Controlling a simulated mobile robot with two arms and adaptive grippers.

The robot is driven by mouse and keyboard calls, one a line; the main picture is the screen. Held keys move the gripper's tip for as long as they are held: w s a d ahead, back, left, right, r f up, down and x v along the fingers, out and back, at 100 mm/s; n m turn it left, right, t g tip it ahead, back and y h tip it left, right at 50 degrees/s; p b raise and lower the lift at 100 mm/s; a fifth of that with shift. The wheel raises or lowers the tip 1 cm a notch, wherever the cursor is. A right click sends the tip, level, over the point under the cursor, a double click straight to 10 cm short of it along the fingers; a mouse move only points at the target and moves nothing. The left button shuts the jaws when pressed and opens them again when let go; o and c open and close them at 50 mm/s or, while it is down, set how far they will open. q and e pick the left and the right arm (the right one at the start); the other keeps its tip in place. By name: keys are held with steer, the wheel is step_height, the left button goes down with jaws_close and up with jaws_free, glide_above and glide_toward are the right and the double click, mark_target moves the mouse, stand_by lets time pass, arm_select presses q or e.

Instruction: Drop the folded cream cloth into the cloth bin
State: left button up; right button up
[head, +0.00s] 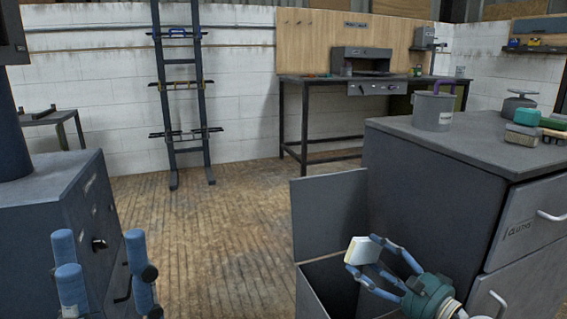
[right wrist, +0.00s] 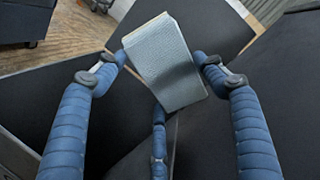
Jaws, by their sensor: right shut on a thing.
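The folded cream cloth (head: 361,251) is a small pale block. My right gripper (head: 366,257) is shut on it and holds it over an open dark grey bin (head: 312,289) with its tall grey lid or back panel (head: 330,214) upright. In the right wrist view the cloth (right wrist: 166,62) sits between the blue fingers, its near face grey-blue and textured. The dark opening lies below it; the bin's inside is mostly hidden. My left gripper (head: 101,262) is at the lower left, empty, with its blue fingers pointing up and apart.
A grey cabinet (head: 415,190) stands right beside the bin, with a mug-like pot (head: 433,110) and green blocks (head: 525,118) on top. Its drawer carries a label that seems to read "cloths". A dark cabinet (head: 60,220) stands at left. The wooden floor between is clear.

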steer(key=shift+f, duration=0.15)
steer(key=o, duration=1.1)
steer(key=shift+s+d+f, duration=0.1)
steer(key=shift+s+d, duration=0.25)
steer(key=shift+s, duration=0.1)
steer(key=v, duration=1.1)
